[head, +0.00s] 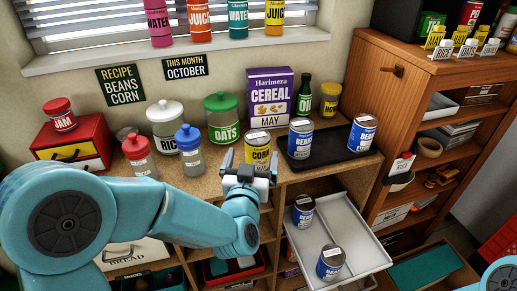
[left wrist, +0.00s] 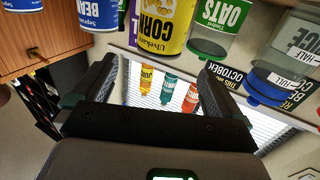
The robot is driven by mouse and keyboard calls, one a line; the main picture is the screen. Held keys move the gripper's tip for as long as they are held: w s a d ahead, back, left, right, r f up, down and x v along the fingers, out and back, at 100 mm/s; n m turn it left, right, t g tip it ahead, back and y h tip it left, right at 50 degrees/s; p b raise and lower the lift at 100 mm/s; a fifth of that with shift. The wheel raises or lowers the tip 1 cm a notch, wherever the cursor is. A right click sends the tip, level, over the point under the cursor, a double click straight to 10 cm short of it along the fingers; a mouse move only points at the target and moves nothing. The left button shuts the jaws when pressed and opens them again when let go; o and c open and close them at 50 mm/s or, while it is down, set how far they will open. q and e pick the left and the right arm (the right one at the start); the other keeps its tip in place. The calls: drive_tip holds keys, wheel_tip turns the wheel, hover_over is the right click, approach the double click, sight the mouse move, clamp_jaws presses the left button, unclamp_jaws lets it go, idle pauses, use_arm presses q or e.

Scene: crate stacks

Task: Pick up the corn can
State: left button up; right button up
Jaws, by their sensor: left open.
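The corn can (head: 257,142) is yellow with a dark-lettered label and stands upright on the wooden counter. My left gripper (head: 250,160) is open, right in front of the can, and its fingers hide part of the can's lower half. In the left wrist view, which is upside down, the corn can (left wrist: 162,22) shows at the top, beyond the spread fingers of my left gripper (left wrist: 163,72). Nothing is between the fingers; whether they touch the can cannot be told. My right gripper is not in view.
A green-lidded oats jar (head: 221,117) stands left of the can, and a purple cereal box (head: 268,98) behind it. Blue bean cans (head: 300,137) stand on a black tray (head: 330,160) to the right. More bean cans stand on a white tray (head: 345,222) below.

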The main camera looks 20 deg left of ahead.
sight(259, 131)
use_arm(q)
drive_tip(key=w, duration=0.2)
drive_tip(key=w+a, duration=0.1)
drive_tip(key=w, duration=0.1)
drive_tip(key=shift+w+p, duration=0.3)
drive_tip(key=shift+w, duration=0.25)
drive_tip(key=w, duration=0.3)
drive_tip(key=w+p, duration=0.1)
drive_tip(key=shift+w+a+f, duration=0.1)
drive_tip(key=shift+w+a, duration=0.2)
drive_tip(key=shift+w, duration=0.05)
drive_tip(key=shift+w+a+f, duration=0.1)
drive_tip(key=shift+w, duration=0.35)
drive_tip(key=c, duration=1.4)
